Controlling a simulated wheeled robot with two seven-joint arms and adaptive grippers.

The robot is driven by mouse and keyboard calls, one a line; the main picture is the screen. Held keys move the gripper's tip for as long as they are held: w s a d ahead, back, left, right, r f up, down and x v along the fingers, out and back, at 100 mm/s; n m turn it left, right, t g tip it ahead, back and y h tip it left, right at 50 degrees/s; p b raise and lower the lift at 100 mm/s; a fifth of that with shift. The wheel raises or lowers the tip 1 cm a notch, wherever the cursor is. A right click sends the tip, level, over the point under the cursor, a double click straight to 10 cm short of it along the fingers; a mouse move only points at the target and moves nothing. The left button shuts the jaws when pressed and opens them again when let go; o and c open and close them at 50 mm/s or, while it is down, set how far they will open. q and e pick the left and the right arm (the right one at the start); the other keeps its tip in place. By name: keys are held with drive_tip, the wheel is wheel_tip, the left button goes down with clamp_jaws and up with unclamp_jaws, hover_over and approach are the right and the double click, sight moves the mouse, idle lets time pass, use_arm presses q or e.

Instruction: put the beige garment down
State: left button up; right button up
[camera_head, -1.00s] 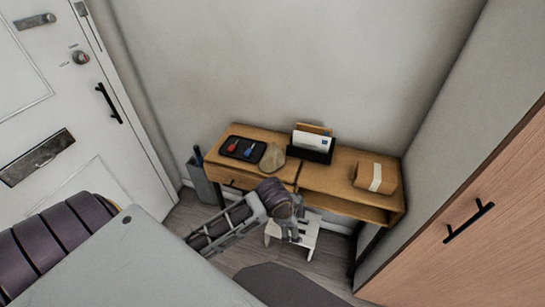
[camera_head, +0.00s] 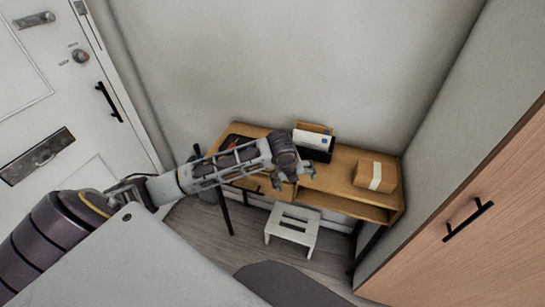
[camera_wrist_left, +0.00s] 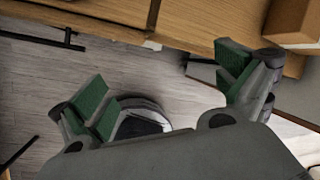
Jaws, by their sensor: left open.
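In the head view my left gripper (camera_head: 295,180) is over the front edge of the wooden desk (camera_head: 335,177), its arm coming in from the left. The beige garment cannot be made out in either view now; my arm and gripper cover the part of the desk where a beige lump showed earlier. My right gripper is not in view.
A black letter holder (camera_head: 316,151) and a brown parcel (camera_head: 375,176) stand on the desk. A dark tray (camera_head: 236,142) is partly hidden by my arm. A white step stool (camera_head: 293,229) stands below. A door is at left, a wooden cabinet (camera_head: 480,210) at right.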

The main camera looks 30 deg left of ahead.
use_arm(q)
drive_tip(key=w+a+r+m, duration=0.3)
drive_tip(key=a+r, duration=0.1)
drive_tip(key=a, duration=0.3)
drive_tip(key=w+a+r+m+y, duration=0.1)
drive_tip(key=w+a+r+m, duration=0.2)
drive_tip(key=a, duration=0.5)
drive_tip(key=shift+w+r+m+y, duration=0.3)
drive_tip(key=shift+w+r, duration=0.15)
drive_tip(key=shift+r, duration=0.2)
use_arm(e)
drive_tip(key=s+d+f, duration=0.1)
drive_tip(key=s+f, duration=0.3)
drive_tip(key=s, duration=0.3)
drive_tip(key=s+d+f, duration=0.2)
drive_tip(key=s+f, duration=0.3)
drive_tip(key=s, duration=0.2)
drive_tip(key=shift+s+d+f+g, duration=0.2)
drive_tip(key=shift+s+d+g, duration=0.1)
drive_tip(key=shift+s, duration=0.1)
use_arm(q)
drive_tip(key=shift+f, duration=0.15)
drive_tip(key=shift+x, duration=4.25)
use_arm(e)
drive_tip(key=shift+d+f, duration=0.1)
use_arm(q)
drive_tip(key=shift+x, duration=2.55)
drive_tip(key=shift+s+a, duration=0.1)
drive_tip(key=shift+s, duration=0.05)
